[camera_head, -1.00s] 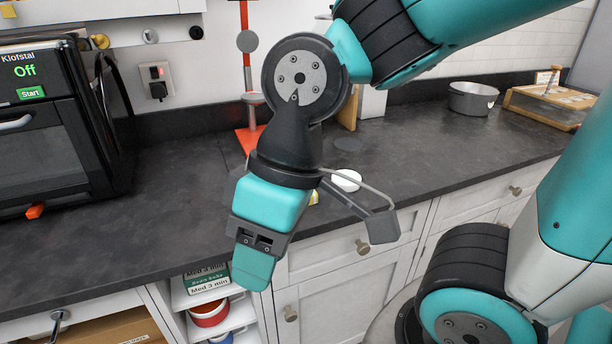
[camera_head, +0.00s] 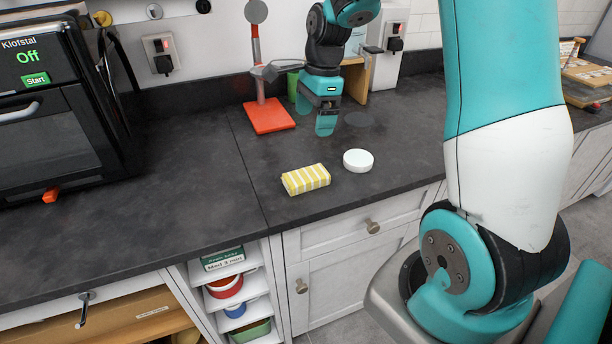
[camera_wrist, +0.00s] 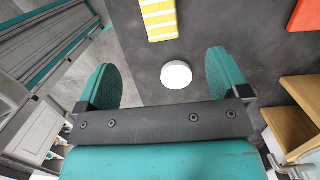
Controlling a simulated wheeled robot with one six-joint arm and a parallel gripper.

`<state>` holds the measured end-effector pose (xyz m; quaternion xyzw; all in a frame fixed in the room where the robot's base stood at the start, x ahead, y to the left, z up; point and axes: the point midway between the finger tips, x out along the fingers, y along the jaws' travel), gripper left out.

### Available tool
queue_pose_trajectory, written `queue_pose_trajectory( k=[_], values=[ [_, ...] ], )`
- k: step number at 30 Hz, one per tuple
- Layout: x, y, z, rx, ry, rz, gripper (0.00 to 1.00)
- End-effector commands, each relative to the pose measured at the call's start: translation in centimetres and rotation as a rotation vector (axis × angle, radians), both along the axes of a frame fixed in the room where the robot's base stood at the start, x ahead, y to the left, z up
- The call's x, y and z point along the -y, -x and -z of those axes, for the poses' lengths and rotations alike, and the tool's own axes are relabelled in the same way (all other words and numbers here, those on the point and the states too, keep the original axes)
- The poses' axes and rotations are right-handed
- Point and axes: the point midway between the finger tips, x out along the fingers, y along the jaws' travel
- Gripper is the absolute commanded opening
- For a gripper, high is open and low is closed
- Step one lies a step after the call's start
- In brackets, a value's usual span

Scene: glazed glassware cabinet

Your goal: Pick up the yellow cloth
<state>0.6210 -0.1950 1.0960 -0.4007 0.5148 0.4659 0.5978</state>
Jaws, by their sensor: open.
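The yellow cloth (camera_head: 306,179) is a folded pad with yellow and white stripes. It lies on the dark countertop near its front edge, left of a round white object (camera_head: 358,160). In the wrist view the cloth (camera_wrist: 159,17) is at the top, partly cut off by the frame. My gripper (camera_head: 326,122) is over the back of the counter, behind and apart from the cloth. In the wrist view my gripper (camera_wrist: 168,82) has its two teal fingers wide apart, with nothing held. The white round object (camera_wrist: 176,74) shows between the fingers.
A red-based stand (camera_head: 268,116) stands at the back, with a green cup (camera_head: 293,86) beside it. A black oven (camera_head: 50,110) fills the left. Open shelves (camera_head: 228,290) sit below the counter. The counter left of the cloth is clear.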

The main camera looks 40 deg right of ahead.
Motion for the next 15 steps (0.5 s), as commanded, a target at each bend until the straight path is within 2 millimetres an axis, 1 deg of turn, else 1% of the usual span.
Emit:
queue_pose_trajectory(
  k=[1,9,12,15],
  values=[
    [-0.3,0.1,1.1,-0.008,-0.002,-0.003,0.94],
    [-1.4,-0.1,7.1,-0.007,-0.002,-0.009,0.94],
    [-1.6,-0.2,8.9,-0.005,-0.001,-0.010,0.94],
    [-1.8,-0.3,10.0,-0.002,-0.001,-0.010,0.94]
  ],
)
